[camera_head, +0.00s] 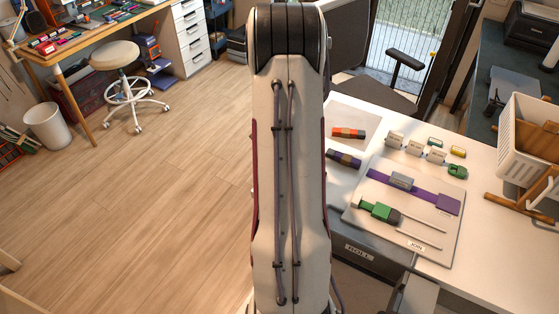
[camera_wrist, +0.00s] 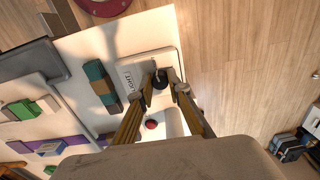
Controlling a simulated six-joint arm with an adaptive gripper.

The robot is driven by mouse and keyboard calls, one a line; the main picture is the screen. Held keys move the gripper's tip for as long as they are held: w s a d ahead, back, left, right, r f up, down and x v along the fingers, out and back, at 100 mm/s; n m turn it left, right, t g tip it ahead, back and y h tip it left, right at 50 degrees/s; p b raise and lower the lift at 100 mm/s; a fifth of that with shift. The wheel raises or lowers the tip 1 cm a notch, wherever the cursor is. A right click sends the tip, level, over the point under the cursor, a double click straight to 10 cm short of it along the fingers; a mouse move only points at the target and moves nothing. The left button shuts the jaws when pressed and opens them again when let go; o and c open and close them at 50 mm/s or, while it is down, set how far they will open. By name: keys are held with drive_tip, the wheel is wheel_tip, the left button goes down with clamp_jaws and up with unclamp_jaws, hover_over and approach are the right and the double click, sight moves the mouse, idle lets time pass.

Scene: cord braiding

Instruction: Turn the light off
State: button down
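In the wrist view a small pale panel (camera_wrist: 135,68) lies near the edge of the white table, with a label that seems to read LIGHT. A black knob or lever (camera_wrist: 160,80) stands on it. A red round button (camera_wrist: 151,124) lies nearer the wrist, seen between my fingers. My gripper (camera_wrist: 163,88) is open, its two fingertips on either side of the black lever; I cannot tell whether they touch it. The head view does not show the gripper or the panel; my own arm fills the middle there.
The white table holds a board (camera_head: 418,243) with a green-and-black tool and a purple strip. A white basket (camera_head: 528,140) stands at the right. Beyond the table edge is open wooden floor (camera_wrist: 235,65).

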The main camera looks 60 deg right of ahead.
drive_tip(key=shift+n, duration=0.4)
drive_tip(key=n, duration=1.1)
drive_tip(key=shift+s, duration=0.1)
drive_tip(key=shift+d+n, duration=0.1)
drive_tip(key=shift+n, duration=2)
drive_tip(key=c, duration=1.9)
unclamp_jaws()
